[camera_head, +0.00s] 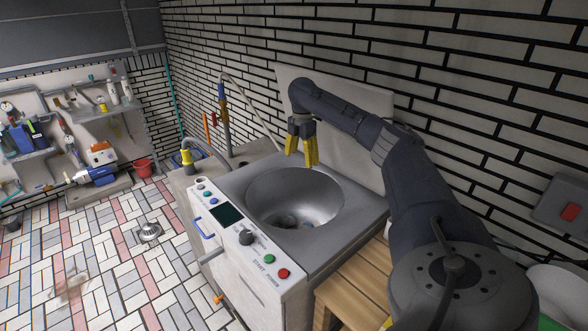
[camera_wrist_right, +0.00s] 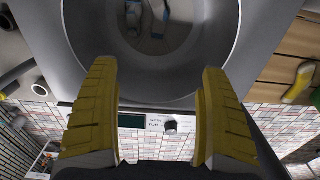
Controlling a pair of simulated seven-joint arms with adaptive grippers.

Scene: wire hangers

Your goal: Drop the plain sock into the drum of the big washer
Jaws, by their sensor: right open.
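The big washer (camera_head: 222,184) stands by the brick wall, its round metal drum (camera_head: 325,190) open at the top. My right gripper (camera_head: 301,155) is above the drum's rear part, with its yellow fingers pointing down. In the right wrist view its fingers (camera_wrist_right: 158,75) are spread apart with nothing between them. The drum (camera_wrist_right: 150,82) lies below them. A pale item (camera_wrist_right: 134,16) and a white-and-blue item (camera_wrist_right: 163,18) lie in the drum. I cannot tell whether either is the plain sock. My left gripper is not in view.
Hoses and a tap (camera_head: 223,105) rise behind the washer. The tiled floor in front is mostly clear.

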